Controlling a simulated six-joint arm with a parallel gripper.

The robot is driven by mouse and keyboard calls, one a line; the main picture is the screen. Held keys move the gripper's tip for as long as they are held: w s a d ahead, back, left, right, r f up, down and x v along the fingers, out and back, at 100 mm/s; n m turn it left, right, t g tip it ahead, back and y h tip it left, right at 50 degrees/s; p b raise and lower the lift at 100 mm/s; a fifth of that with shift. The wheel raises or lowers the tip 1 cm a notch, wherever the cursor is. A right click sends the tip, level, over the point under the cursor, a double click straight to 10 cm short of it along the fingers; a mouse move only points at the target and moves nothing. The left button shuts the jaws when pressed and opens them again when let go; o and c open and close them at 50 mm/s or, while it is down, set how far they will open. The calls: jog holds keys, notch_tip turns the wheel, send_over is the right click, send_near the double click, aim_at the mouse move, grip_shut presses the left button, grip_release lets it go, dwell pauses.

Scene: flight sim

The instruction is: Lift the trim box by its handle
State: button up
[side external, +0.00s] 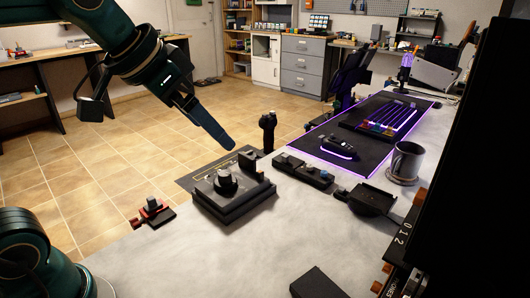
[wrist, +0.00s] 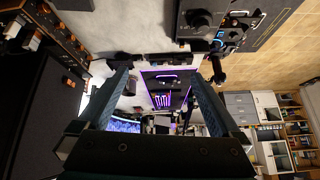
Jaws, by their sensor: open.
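A black box (side external: 235,203) with a round knob (side external: 225,181) and a small upright block at its back right corner stands on the grey worktop, at the middle of the side view. I take it as the trim box, but cannot tell which part is its handle. The box also shows at the top of the wrist view (wrist: 203,20), right of centre. My gripper (side external: 228,146) hangs above and behind the box, apart from it. In the wrist view my gripper (wrist: 158,82) has its two fingers spread wide, with nothing held between them.
A black joystick (side external: 268,131) stands behind the box. A low switch unit (side external: 303,172) lies to its right, and a small red-and-black unit (side external: 152,212) to its left. A grey mug (side external: 406,162) and purple-lit mat (side external: 335,128) are farther right. The worktop in front is mostly clear.

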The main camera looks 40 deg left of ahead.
jog(key=w+a, duration=0.3)
jog(key=w, duration=0.6)
jog(key=n+g, duration=0.1)
jog(key=g, duration=0.1)
send_over(247, 156)
jog(key=s+d, duration=0.2)
notch_tip(247, 156, down, 10)
jog(key=r, duration=0.1)
jog(key=shift+g, duration=0.3)
jog(key=f, duration=0.1)
jog(key=a+f, duration=0.1)
jog(key=f, duration=0.1)
jog(key=a+f, duration=0.1)
jog(key=f, duration=0.1)
jog(key=shift+w+a+f, duration=0.1)
jog(key=shift+w+f, duration=0.05)
jog(key=shift+f, duration=0.05)
jog(key=f, duration=0.2)
jog(key=w+f, duration=0.1)
jog(key=shift+w+f+n, duration=0.15)
jog(key=shift+f+n, duration=0.15)
jog(key=shift+f, duration=0.05)
jog(key=shift+w+f, duration=0.25)
jog(key=shift+f, duration=0.25)
grip_shut()
